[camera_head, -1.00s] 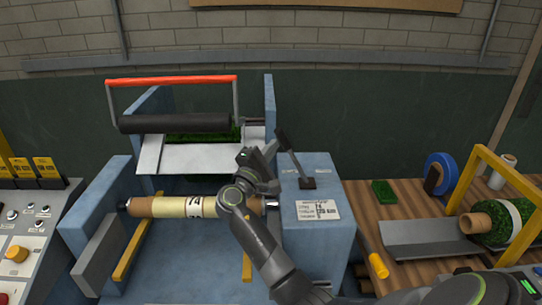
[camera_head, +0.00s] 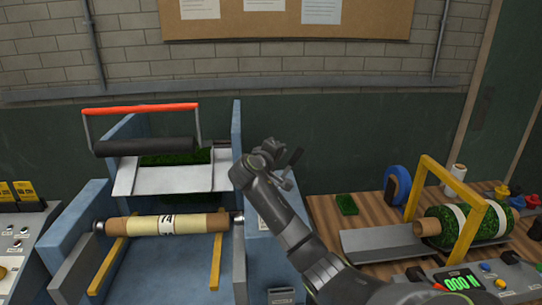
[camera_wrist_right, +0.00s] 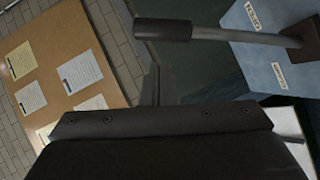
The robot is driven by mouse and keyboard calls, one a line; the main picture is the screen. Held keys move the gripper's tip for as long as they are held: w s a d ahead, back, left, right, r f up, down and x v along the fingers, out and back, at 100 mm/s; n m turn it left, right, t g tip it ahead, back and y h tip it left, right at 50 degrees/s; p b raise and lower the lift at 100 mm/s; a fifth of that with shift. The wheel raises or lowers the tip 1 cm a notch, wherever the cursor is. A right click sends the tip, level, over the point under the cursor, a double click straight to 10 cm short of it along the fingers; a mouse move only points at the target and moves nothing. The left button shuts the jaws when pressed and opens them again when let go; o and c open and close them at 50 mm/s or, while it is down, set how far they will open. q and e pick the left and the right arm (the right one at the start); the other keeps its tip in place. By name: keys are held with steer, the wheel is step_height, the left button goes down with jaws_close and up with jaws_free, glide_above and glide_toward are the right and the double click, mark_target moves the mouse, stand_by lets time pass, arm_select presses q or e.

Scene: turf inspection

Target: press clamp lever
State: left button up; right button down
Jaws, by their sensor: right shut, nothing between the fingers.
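The clamp lever (camera_wrist_right: 240,36), a grey rod with a dark grip (camera_wrist_right: 162,29), stands out from a brown base on the blue housing (camera_wrist_right: 262,62) in the right wrist view. My right gripper (camera_head: 268,147) is shut and empty, just left of the lever's upper end there. In the wrist view its fingers (camera_wrist_right: 155,86) lie below the grip, with a gap in the picture; I cannot tell the depth. My left gripper is not in view.
A wrapped roller (camera_head: 165,225) lies across the blue machine, below a red-handled bar (camera_head: 140,108) with a black roller (camera_head: 145,147). On the right, a wooden bench holds a turf roll (camera_head: 465,222) under a yellow frame (camera_head: 455,180). A control panel (camera_head: 18,240) is at left.

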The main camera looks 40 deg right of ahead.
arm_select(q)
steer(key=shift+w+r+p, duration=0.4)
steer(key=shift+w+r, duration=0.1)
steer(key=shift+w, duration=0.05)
arm_select(e)
steer(key=shift+s+d+f, duration=0.25)
steer(key=shift+d+f, duration=0.05)
steer(key=shift+d, duration=0.35)
steer(key=shift+s+d+f, duration=0.2)
steer(key=shift+d+f, duration=0.1)
steer(key=shift+d, duration=0.3)
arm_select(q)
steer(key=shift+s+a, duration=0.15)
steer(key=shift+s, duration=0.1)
